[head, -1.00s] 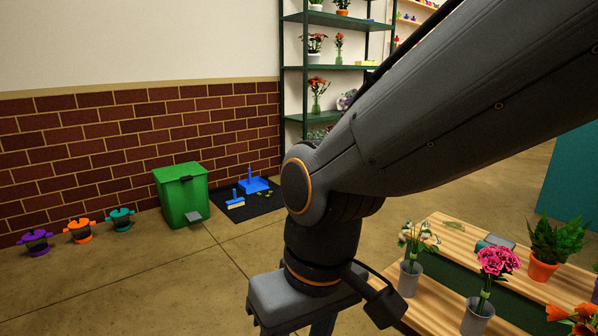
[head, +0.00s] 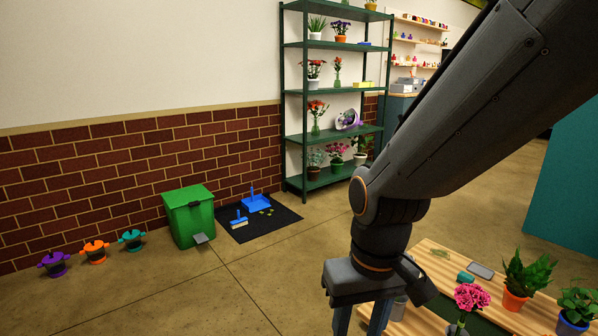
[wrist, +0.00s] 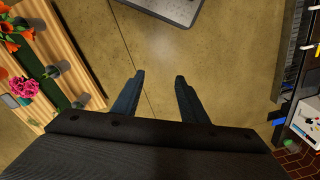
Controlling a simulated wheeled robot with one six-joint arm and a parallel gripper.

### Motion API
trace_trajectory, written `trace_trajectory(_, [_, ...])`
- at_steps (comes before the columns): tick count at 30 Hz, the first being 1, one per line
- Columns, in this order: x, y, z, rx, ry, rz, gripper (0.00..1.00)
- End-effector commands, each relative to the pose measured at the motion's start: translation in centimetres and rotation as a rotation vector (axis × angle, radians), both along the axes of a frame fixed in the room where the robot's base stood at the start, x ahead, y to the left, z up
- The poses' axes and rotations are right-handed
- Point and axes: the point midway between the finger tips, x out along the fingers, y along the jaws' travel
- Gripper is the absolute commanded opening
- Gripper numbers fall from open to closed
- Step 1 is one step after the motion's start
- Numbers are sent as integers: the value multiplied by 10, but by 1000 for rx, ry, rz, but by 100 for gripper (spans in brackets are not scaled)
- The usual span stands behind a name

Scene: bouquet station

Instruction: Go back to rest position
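My gripper is partly in the head view, at the lower right in front of the wooden bench, with its fingers (head: 375,318) pointing down and cut off by the lower edge. In the wrist view my gripper (wrist: 158,80) shows two dark blue fingers spread apart with bare floor between them. It is open and holds nothing. My arm comes in from the upper right of the head view and hides part of the room behind it.
A wooden bench (head: 437,264) with potted plants and pink flowers (head: 471,297) stands at lower right. A green bin (head: 189,217), a black mat (head: 262,222) with a blue dustpan (head: 256,202), and small purple, orange and teal pots line the wall. A green shelf (head: 333,90) stands behind.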

Motion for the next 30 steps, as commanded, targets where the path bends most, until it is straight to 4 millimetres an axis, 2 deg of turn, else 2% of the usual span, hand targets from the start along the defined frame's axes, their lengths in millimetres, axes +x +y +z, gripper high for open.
trace_trajectory(1, [-3, -8, 18, -5, 4, -21, 39])
trace_trajectory(3, [-4, -18, 30, -11, 5, -45, 39])
trace_trajectory(12, [-12, -60, 82, -33, 18, -150, 39])
trace_trajectory(18, [-20, -84, 110, -44, 27, -210, 39])
trace_trajectory(24, [-23, -98, 120, -49, 31, -237, 39])
trace_trajectory(30, [-23, -99, 120, -50, 31, -241, 39])
